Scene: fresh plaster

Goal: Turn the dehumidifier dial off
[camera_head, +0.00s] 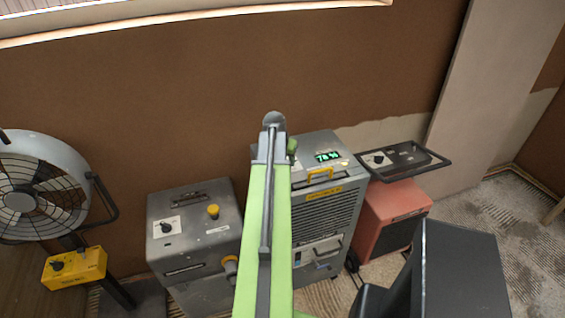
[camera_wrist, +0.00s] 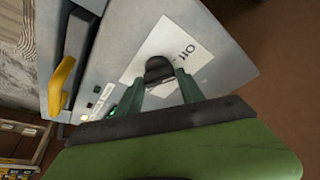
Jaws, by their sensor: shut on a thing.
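The dehumidifier (camera_head: 340,206) is a grey box with a green lit display (camera_head: 328,157) reading about 78 % and a yellow handle (camera_head: 322,175). In the wrist view its dial (camera_wrist: 158,69) is a dark knob on a white label (camera_wrist: 190,50) with printed marks. My gripper (camera_wrist: 161,84) is shut on the dial, one green finger on each side of it. The marks show beside the knob, but I cannot tell which one it points at. In the head view my arm hides the dial.
A grey machine (camera_head: 196,240) with a yellow knob stands left of the dehumidifier. A fan (camera_head: 35,185) with a yellow control box (camera_head: 74,268) is at far left. A red machine (camera_head: 395,215) with a black-handled panel stands close on the right. A brown wall is behind.

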